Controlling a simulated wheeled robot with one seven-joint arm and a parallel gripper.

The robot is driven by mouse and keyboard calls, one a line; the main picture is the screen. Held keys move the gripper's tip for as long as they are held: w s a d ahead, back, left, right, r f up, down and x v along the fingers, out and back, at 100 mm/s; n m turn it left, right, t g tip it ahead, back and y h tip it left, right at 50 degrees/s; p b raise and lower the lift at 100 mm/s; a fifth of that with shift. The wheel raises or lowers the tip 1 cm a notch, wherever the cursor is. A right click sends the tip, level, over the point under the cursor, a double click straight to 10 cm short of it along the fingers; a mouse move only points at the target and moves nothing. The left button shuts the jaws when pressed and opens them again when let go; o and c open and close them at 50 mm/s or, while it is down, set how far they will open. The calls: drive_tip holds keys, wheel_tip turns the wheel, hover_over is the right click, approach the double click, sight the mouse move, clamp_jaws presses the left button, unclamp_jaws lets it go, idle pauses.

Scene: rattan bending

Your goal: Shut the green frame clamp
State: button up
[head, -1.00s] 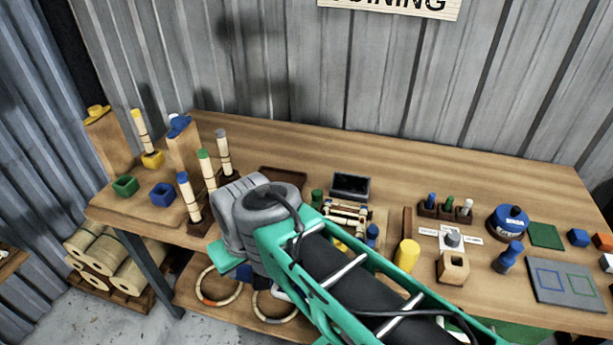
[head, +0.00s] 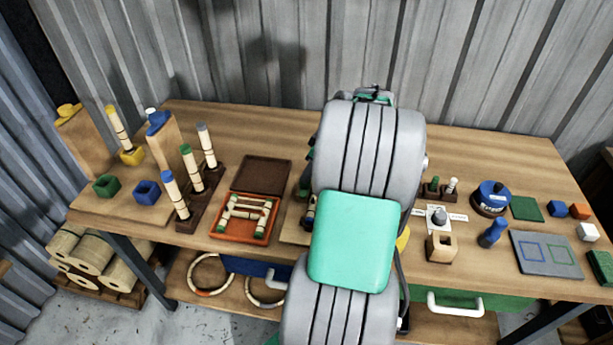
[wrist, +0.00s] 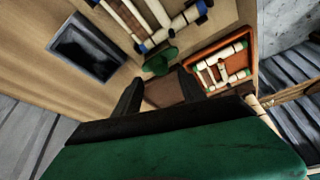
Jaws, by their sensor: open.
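My gripper (wrist: 158,76) is open and empty in the wrist view, with its two dark fingers apart. A green round-topped knob (wrist: 160,62) lies just beyond the fingertips, roughly between them; it may be the green frame clamp, but I cannot tell whether it is open or shut. A rattan frame with blue ends (wrist: 155,20) lies beside the knob. Another rattan frame with green ends (head: 243,216) sits in an orange tray (head: 226,236), also in the wrist view (wrist: 212,94). In the head view my arm hides the gripper and the knob.
A dark tray (wrist: 88,48) is left of the knob in the wrist view. A brown panel (head: 262,174) lies behind the orange tray. Upright rattan poles (head: 190,168) stand at left. A wooden block (head: 441,248) and blue tin (head: 491,197) stand right of my arm.

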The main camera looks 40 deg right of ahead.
sight(305, 188)
drive_tip(key=x, duration=0.5)
drive_tip(key=shift+f+p, duration=0.1)
drive_tip(key=shift+p, duration=0.3)
drive_tip(key=shift+c, duration=0.2)
clamp_jaws()
